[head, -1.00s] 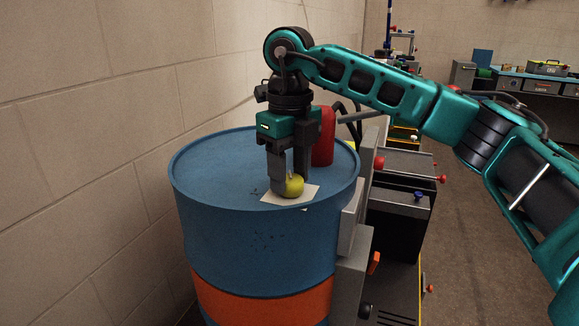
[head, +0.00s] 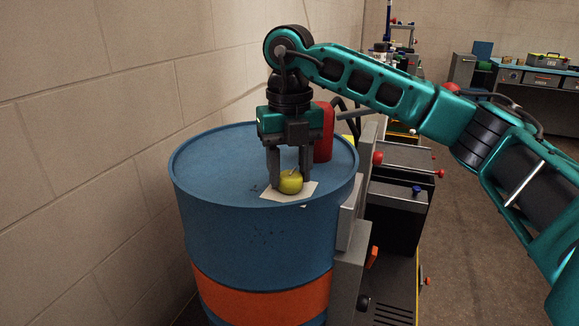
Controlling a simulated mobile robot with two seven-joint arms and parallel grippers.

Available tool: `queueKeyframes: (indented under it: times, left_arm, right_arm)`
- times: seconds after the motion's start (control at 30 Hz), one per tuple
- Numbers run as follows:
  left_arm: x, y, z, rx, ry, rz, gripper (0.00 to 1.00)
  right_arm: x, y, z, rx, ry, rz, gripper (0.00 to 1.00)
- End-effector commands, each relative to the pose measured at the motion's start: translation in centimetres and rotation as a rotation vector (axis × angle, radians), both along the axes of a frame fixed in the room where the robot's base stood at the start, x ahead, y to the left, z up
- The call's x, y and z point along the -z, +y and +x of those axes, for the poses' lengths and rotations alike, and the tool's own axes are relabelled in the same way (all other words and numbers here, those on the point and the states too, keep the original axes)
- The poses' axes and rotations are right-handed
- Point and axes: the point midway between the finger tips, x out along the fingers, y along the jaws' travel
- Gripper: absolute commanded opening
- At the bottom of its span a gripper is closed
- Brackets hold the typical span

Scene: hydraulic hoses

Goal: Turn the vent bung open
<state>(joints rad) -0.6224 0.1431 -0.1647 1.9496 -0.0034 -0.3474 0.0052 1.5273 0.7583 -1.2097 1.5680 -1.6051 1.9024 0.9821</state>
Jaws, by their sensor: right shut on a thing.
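The vent bung (head: 291,183) appears as a round yellow-green knob with a small raised part on top. It is on the blue drum (head: 215,170), near the front right of the lid, above a pale square patch (head: 308,191). My right gripper (head: 290,177) points straight down over it. Its two dark fingers stand on the left and right of the knob and are shut on it. The exact finger contact and the base of the bung are hidden. My left gripper is not in view.
A red cylinder (head: 324,132) stands on the lid just behind and right of my right gripper. A block wall (head: 90,130) is close on the left. Dark equipment with red knobs (head: 400,190) stands right of the drum. The lid's left side is clear.

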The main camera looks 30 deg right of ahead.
Motion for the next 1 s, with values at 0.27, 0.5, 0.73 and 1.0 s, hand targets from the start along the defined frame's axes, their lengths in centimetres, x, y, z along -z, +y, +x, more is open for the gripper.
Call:
queueKeyframes:
  times: [0.27, 0.5, 0.73, 1.0]
  left_arm:
    - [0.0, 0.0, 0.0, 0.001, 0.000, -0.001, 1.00]
    - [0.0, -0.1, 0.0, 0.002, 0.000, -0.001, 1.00]
    - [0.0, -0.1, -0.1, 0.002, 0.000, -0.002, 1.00]
    - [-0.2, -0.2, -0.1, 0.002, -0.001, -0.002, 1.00]
  right_arm:
    - [-0.1, -0.1, 0.1, 0.005, -0.003, 0.000, 0.15]
    - [-0.1, 0.0, 0.0, 0.003, -0.002, 0.001, 0.68]
    - [0.0, 0.0, 0.0, 0.002, -0.001, 0.001, 0.71]
    - [-2.6, 0.0, 0.1, 0.001, -0.004, 0.002, 0.71]
